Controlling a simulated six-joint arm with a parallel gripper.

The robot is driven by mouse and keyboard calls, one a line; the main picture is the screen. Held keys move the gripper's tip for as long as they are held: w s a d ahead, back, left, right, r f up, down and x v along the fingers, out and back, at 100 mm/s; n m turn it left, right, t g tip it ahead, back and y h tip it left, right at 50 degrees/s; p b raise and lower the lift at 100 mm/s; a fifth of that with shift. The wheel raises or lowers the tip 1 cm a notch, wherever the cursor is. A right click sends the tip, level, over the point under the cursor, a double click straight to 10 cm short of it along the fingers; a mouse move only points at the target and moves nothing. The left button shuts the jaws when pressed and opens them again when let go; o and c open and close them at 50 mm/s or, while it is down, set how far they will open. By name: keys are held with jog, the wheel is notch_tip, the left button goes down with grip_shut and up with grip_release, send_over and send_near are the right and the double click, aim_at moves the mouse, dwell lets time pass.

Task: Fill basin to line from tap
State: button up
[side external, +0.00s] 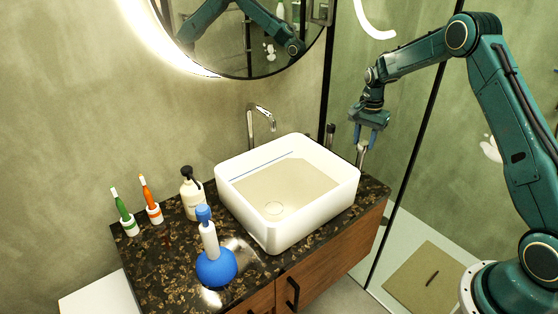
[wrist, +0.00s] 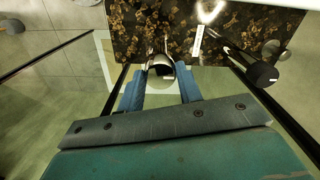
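The white rectangular basin (side external: 252,226) stands on the dark speckled counter. A blue line (side external: 258,166) runs along its inner back wall. Its floor looks beige with a round drain showing; I cannot tell whether it holds water. The chrome tap (side external: 262,118) arches over the back edge, with no stream visible. My gripper (side external: 363,140) is right of the basin, above the counter's right end. In the wrist view my gripper's blue fingers (wrist: 160,85) are apart, with a chrome upright piece (wrist: 160,66) between their tips. Gaps show beside it; contact is not clear.
A dark-topped cylinder (side external: 331,130) stands behind the basin's right corner. A blue round-bottomed bottle (side external: 216,267), a soap pump (side external: 192,195) and two toothbrushes in holders (side external: 123,217) are left of the basin. A glass partition's black frame (side external: 418,150) runs close to my gripper.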

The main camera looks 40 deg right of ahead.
jog(key=shift+c, duration=0.9)
jog(key=shift+n, duration=0.4)
jog(key=n, duration=0.7)
jog(key=shift+n, duration=0.4)
jog(key=n, duration=0.4)
jog(key=shift+d, duration=0.1)
jog(key=shift+r+n, duration=0.1)
jog(key=shift+n, duration=2)
